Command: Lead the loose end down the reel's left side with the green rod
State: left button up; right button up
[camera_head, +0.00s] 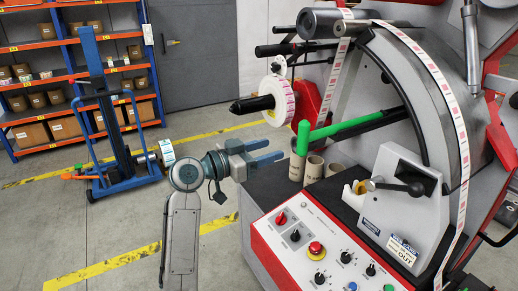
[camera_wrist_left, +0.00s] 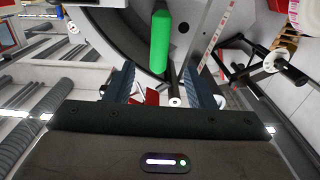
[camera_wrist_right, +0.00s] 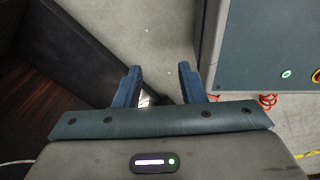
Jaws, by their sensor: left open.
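The green rod has a long part (camera_head: 345,127) reaching out from the machine's face and an upright green grip (camera_head: 302,138) at its near end. Its green end also shows in the left wrist view (camera_wrist_left: 160,42), ahead of the gap between my fingers. My left gripper (camera_head: 274,150) is open and empty, left of the upright grip and apart from it. The label strip (camera_head: 338,78) runs down from the top roller behind the rod; its lower end is hard to make out. The label reel (camera_head: 280,101) sits on its spindle, left of the strip. My right gripper (camera_wrist_right: 158,78) is open and empty.
The red-edged control panel (camera_head: 318,250) is below and right of my left gripper. A black bar (camera_head: 285,48) juts out above the reel. The floor to the left is free; a blue lift trolley (camera_head: 120,150) stands farther back.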

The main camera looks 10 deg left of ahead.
aim_at(298, 142)
pick_arm(q)
jog(key=x, duration=0.7)
jog(key=shift+w+d+f, duration=0.1)
jog(key=shift+w+d, duration=0.05)
jog(key=shift+d, duration=0.15)
jog(key=shift+b+x, duration=0.5)
jog(key=shift+x, duration=0.7)
jog(key=shift+w+d, duration=0.45)
jog(key=shift+d, duration=0.1)
pick_arm(e)
jog(key=shift+s+d+f, duration=0.2)
jog(key=shift+d+f, duration=0.2)
jog(key=shift+f, duration=0.25)
pick_arm(q)
grip_shut()
pick_arm(e)
jog(key=shift+a, duration=0.15)
